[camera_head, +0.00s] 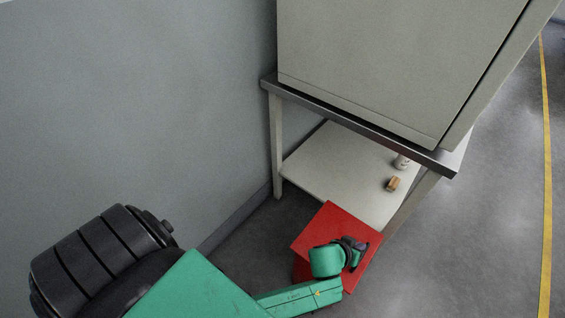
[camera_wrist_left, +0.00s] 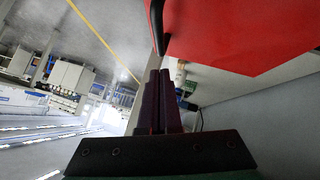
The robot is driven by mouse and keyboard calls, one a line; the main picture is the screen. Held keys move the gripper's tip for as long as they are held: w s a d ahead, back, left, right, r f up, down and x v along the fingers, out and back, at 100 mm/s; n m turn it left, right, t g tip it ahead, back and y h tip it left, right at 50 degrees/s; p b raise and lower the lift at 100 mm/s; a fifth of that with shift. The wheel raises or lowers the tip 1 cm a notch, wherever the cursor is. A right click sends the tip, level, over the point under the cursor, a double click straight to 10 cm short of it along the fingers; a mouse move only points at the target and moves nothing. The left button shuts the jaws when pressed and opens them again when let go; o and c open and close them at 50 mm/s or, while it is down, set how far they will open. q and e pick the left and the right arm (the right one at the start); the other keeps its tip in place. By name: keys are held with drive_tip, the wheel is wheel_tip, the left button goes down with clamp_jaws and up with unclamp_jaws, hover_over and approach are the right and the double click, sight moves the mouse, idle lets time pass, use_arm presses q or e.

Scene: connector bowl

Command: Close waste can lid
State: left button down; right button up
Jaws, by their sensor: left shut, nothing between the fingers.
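The red waste can (camera_head: 302,272) stands on the floor in front of the shelf table in the head view. Its flat red lid (camera_head: 328,222) covers the top as seen from above; I cannot tell whether it is fully down. My left gripper (camera_head: 359,246) is over the right part of the lid and hides some of it. In the left wrist view the closed fingers (camera_wrist_left: 158,74) are together and empty. A red panel of the can (camera_wrist_left: 235,30) fills the upper right there, with a dark curved bar (camera_wrist_left: 156,27) just beyond the fingertips. My right gripper is out of view.
A metal-topped table (camera_head: 360,124) carries a large grey cabinet (camera_head: 390,65). Its lower shelf (camera_head: 335,165) holds a small brown item (camera_head: 393,184) and a pale one (camera_head: 401,162). A grey wall is at left; open floor with a yellow line (camera_head: 546,200) lies right.

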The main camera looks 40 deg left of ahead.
use_arm(q)
drive_tip(key=f, duration=0.1)
drive_tip(key=f+b, duration=0.1)
drive_tip(key=shift+d+f+y, duration=0.3)
drive_tip(key=shift+d, duration=0.05)
drive_tip(key=shift+d+f+b, duration=0.25)
drive_tip(key=shift+b, duration=0.25)
drive_tip(key=shift+d+f, duration=0.15)
drive_tip(key=shift+s+f, duration=0.1)
drive_tip(key=shift+s, duration=0.05)
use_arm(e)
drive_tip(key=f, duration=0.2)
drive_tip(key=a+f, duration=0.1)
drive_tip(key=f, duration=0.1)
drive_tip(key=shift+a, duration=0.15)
use_arm(q)
drive_tip(key=shift+s+f, duration=0.1)
drive_tip(key=shift+f, duration=0.05)
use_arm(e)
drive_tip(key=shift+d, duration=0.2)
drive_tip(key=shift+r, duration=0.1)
use_arm(q)
drive_tip(key=p+v, duration=0.3)
drive_tip(key=v, duration=1.1)
drive_tip(key=shift+r+p, duration=0.4)
drive_tip(key=shift+r, duration=0.1)
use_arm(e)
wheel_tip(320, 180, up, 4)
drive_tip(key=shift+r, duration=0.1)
